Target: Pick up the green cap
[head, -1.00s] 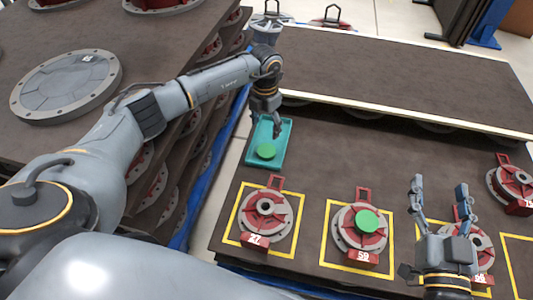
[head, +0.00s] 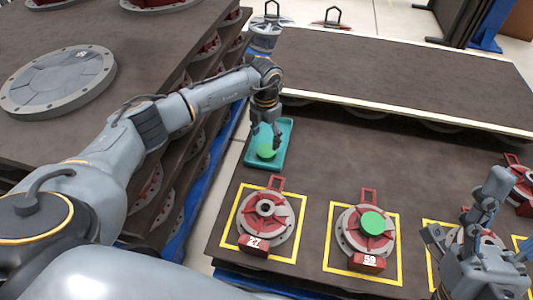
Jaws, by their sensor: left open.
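One green cap (head: 266,152) lies in the teal tray (head: 284,146) at the table's left end. My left gripper (head: 265,136) is over the tray, just above and behind this cap, fingers pointing down; it looks open and holds nothing I can see. A second green cap (head: 372,223) sits on the red and grey hook unit marked 59 (head: 350,240). My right gripper (head: 463,224) is at the lower right, over another red and grey unit that it partly hides. Whether its fingers are spread is unclear.
A unit marked 27 (head: 266,228) stands in a yellow square left of the 59 unit. Another red unit (head: 520,183) is at the right edge. A brown conveyor (head: 400,80) runs behind, and a stack of brown shelves (head: 150,60) is at left. The table's middle is clear.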

